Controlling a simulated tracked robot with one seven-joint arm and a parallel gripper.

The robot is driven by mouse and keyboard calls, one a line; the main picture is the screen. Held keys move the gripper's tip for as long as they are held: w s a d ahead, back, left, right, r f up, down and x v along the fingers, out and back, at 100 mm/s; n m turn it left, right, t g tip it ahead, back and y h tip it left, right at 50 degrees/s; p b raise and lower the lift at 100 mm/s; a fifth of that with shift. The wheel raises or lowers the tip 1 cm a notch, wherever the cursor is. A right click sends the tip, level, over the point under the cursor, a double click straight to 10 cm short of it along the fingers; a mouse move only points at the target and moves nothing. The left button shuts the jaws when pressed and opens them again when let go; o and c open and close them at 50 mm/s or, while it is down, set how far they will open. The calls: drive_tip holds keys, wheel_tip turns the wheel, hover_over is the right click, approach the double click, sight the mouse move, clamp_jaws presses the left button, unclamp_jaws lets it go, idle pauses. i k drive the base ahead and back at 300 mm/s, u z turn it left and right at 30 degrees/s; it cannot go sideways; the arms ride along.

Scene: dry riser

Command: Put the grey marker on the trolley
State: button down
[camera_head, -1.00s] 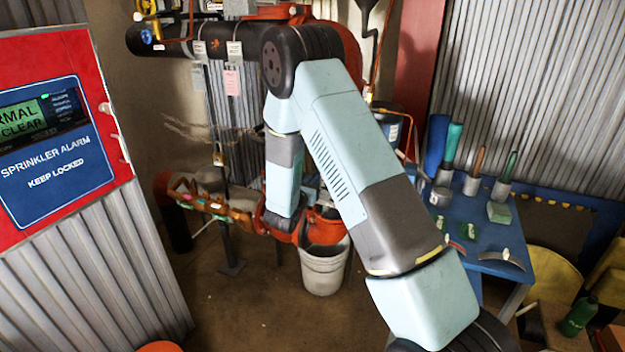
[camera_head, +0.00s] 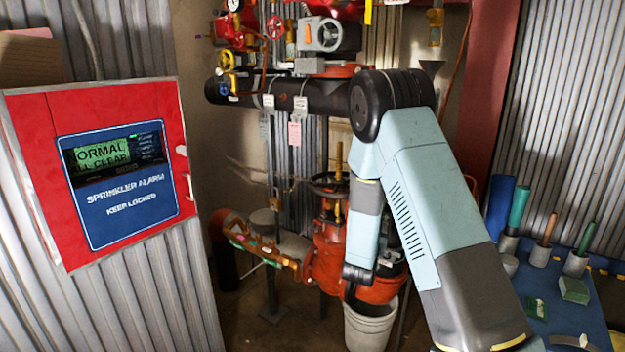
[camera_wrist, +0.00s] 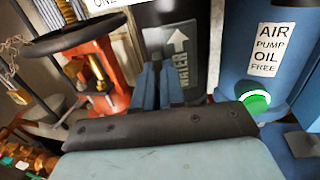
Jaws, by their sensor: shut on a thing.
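In the wrist view, my gripper (camera_wrist: 166,84) is shut on the grey marker (camera_wrist: 182,68), a flat plate with a white arrow and the word WATER. The fingers cover part of its left side. Dark pipe shows around the marker; I cannot tell whether they touch. In the head view, the gripper and marker cannot be made out behind my arm. A blue-topped stand (camera_head: 541,287), which seems to be the trolley, is at the lower right, partly hidden by my arm. It bears several cups with coloured rolls and handles.
A red valve assembly (camera_head: 333,262) and a white bucket (camera_head: 370,325) stand behind my arm. The red sprinkler alarm box (camera_head: 160,120) is at left. In the wrist view, a blue air pump (camera_wrist: 235,50) is close on the right and a handwheel (camera_wrist: 70,35) on the left.

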sight(583, 323)
drive_tip(key=k, duration=1.7)
drive_tip(key=z, duration=0.3)
drive_tip(key=i, duration=0.75)
drive_tip(key=z, duration=1.1)
drive_tip(key=i, duration=1.2)
drive_tip(key=z, duration=0.15)
drive_tip(key=k, duration=0.8)
